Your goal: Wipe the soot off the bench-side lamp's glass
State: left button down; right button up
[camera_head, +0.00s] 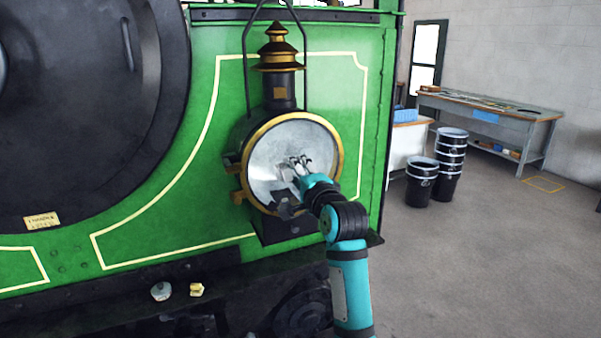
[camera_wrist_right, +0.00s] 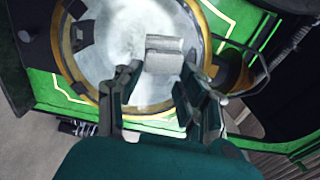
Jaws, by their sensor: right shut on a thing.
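The lamp (camera_head: 281,92) is black with a brass top and stands on the front of the green tram. Its round glass (camera_head: 296,137) sits in a brass rim and looks pale and hazy; the glass also shows in the right wrist view (camera_wrist_right: 125,40). Dark marks show near its lower edge; I cannot tell if they are soot or reflections. My right gripper (camera_head: 302,164) is in front of the glass, shut on a light grey pad (camera_wrist_right: 164,55). The pad is over the glass; whether it touches is unclear. My left gripper is not in view.
A small pale round item (camera_head: 161,291) and a yellow item (camera_head: 197,289) rest on the tram's dark front ledge. Black buckets (camera_head: 421,182) stand at the right near a workbench (camera_head: 490,112). The floor (camera_head: 480,255) on the right is clear.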

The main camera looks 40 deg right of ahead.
jog(key=shift+w+d+f+b, duration=0.3)
jog(key=shift+w+f+b, duration=0.4)
jog(key=shift+w, duration=0.3)
jog(key=shift+w+d+f+b, duration=0.35)
jog(key=shift+w+f+b, duration=0.2)
jog(key=shift+w+f, duration=0.4)
jog(key=shift+w+d+f+b, duration=0.3)
jog(key=shift+w+f+b, duration=0.35)
jog(key=shift+w, duration=0.45)
jog(key=shift+w+r, duration=0.1)
jog(key=shift+w, duration=0.3)
jog(key=shift+w+d, duration=0.25)
jog(key=shift+w, duration=0.25)
